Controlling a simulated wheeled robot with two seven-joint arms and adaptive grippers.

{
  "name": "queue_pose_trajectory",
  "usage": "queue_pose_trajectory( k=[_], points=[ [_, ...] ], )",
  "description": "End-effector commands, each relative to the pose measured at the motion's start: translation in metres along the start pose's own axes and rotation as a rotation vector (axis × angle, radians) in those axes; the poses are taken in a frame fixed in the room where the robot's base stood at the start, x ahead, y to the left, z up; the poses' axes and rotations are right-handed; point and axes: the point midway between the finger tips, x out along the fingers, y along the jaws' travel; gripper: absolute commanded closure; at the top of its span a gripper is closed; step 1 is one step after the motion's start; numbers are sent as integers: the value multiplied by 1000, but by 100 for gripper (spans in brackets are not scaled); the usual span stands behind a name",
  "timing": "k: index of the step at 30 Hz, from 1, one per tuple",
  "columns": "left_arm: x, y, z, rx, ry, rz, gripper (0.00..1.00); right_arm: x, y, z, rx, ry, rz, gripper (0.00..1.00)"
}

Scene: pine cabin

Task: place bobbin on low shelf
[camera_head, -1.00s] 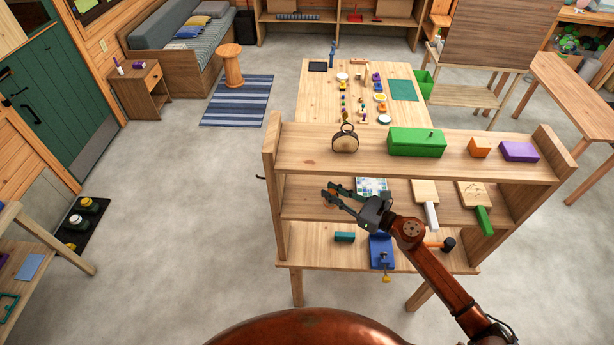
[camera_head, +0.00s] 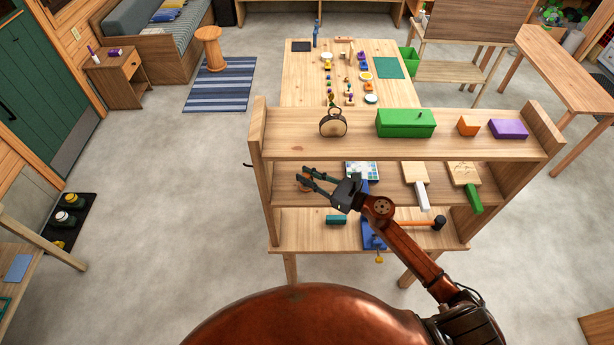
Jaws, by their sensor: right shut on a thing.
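The shelf unit has a top board, a middle shelf (camera_head: 395,200) and a low shelf (camera_head: 300,235). My right gripper (camera_head: 308,181) reaches in at the left part of the unit, in front of the middle shelf as seen from above. It is shut on a small orange-brown thing, probably the bobbin (camera_head: 304,184), mostly hidden by the fingers. I cannot tell its exact height above the low shelf. My left gripper is not in view.
Paddle-like boards lie on the middle shelf.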

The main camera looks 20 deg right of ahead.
Motion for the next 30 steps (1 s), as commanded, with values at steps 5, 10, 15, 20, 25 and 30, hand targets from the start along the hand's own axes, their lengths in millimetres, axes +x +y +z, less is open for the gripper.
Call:
queue_pose_trajectory(
  k=[5, 10, 15, 20, 25, 30],
  points=[
    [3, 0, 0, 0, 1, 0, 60, 0, 0, -2, 0, 0, 1, 77],
    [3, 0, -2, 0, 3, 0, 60, 0, 0, -2, 0, 0, 1, 65],
    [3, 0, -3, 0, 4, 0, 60, 0, 0, -2, 0, 0, 1, 65],
    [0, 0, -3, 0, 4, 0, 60, 0, 0, 0, 0, 0, 1, 65],
    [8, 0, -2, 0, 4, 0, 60, -18, 0, -4, 0, 2, 0, 65],
    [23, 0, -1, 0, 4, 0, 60, -54, 0, -5, 0, 3, -1, 65]
  ],
)
